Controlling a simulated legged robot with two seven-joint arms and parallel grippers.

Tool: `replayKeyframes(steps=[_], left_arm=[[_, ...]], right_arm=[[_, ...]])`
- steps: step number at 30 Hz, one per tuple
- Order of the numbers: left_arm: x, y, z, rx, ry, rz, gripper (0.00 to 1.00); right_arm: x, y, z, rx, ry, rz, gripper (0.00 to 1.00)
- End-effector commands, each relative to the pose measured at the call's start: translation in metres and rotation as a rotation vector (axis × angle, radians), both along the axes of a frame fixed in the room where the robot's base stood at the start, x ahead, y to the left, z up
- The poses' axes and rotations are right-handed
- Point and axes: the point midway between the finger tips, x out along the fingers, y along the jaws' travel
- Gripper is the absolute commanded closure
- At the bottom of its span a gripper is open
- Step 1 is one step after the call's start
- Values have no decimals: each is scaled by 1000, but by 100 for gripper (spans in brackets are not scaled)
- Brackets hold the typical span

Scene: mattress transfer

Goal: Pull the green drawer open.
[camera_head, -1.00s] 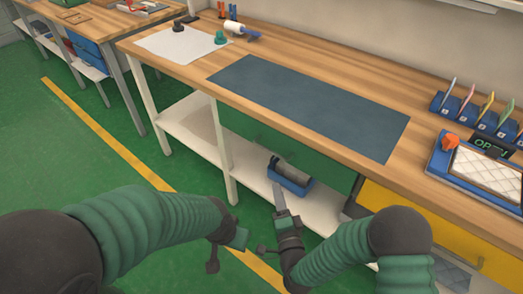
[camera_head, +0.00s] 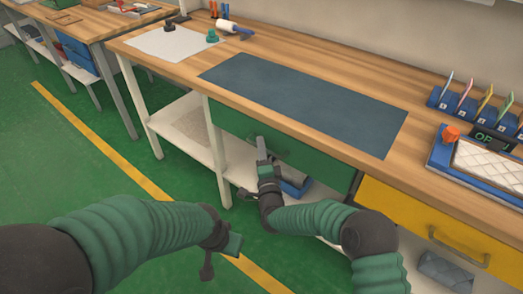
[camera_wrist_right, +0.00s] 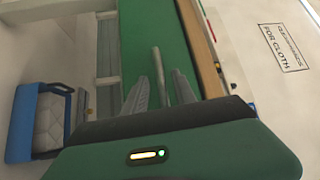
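The green drawer (camera_head: 318,163) is under the bench top, left of the yellow drawer, its front partly hidden by my right arm. In the right wrist view the green front (camera_wrist_right: 142,30) fills the upper middle, with a grey bar handle (camera_wrist_right: 158,62) standing out from it. My right gripper (camera_head: 262,142) is at the drawer front. In the right wrist view its two fingers (camera_wrist_right: 160,76) are apart, with the handle between them; I cannot tell whether they touch it. My left gripper (camera_head: 222,255) hangs over the floor at the lower middle, away from the drawer.
The yellow drawer (camera_head: 430,228) with its handle is to the right. A bench leg (camera_head: 216,150) stands left of the green drawer. A blue bin (camera_head: 296,188) sits on the shelf (camera_head: 185,125) below. A dark mat (camera_head: 310,100) lies on the bench top.

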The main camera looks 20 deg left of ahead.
Motion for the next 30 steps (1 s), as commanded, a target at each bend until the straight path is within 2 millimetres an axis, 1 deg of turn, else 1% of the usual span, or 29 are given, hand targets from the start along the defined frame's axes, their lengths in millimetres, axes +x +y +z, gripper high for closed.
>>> replayKeyframes(steps=[3, 8, 11, 16, 30], left_arm=[[0, 0, -1, 0, 0, 0, 64], [0, 0, -1, 0, 0, 0, 64], [0, 0, -1, 0, 0, 0, 64], [0, 0, -1, 0, 0, 0, 64], [0, 0, -1, 0, 0, 0, 64]], right_arm=[[3, 2, 0, 0, 0, 0, 68], [3, 2, 1, 0, 0, 1, 68], [3, 1, 1, 0, 0, 0, 78], [3, 1, 0, -1, 1, 1, 100], [3, 1, -2, -2, 5, 0, 100]])
